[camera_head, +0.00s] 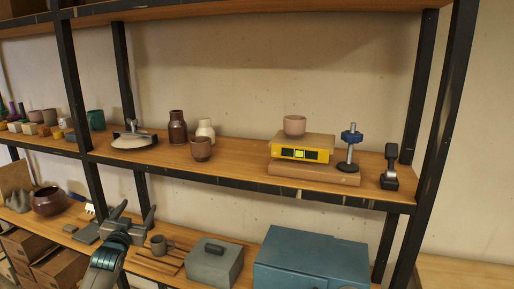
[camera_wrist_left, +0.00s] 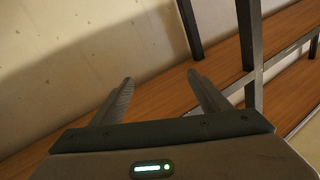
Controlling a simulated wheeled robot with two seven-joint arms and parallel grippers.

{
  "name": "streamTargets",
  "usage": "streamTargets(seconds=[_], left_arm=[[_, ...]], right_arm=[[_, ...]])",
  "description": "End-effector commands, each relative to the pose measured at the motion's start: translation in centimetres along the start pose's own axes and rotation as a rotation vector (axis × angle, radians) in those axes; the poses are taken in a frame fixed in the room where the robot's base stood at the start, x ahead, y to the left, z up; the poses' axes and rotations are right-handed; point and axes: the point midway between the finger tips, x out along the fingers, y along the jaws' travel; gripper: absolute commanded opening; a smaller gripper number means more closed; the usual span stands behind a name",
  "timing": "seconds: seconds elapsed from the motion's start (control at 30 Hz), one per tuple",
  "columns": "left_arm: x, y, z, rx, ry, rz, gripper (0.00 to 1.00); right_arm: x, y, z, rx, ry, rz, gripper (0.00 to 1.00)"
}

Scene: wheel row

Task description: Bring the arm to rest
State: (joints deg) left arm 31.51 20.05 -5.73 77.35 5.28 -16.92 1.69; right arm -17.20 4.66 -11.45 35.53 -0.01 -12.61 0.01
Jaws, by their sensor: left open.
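My left gripper (camera_head: 134,213) comes in from the lower left in the head view, in front of the lower shelf. Its two fingers point up and stand apart, with nothing between them. In the left wrist view the open fingers (camera_wrist_left: 158,100) also show empty, with bare wall and a strip of wooden shelf behind them. My right gripper is in neither view.
The middle shelf (camera_head: 240,172) holds a brown bottle (camera_head: 177,130), cups, a yellow device (camera_head: 301,149) and a blue-knobbed stand (camera_head: 351,150). Black posts (camera_head: 80,100) frame the rack.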

Motion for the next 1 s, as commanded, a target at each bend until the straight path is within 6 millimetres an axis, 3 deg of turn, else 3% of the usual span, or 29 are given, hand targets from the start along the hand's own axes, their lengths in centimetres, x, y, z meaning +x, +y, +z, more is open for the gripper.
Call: streamTargets(seconds=[0.1, 0.37, 0.67, 1.0], left_arm=[[-0.1, -0.4, -1.9, 0.138, 0.085, -0.025, 0.7], [-1.9, 2.5, 7.6, 0.109, -0.054, 0.014, 0.7], [-7.0, 6.8, 21.6, 0.091, -0.257, 0.068, 0.7], [-17.0, 12.1, 37.4, 0.073, -0.506, 0.134, 0.7]], right_arm=[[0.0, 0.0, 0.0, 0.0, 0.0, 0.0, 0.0], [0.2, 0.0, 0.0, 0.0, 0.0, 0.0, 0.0], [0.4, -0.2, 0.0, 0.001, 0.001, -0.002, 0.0], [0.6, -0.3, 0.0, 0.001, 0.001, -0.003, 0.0]])
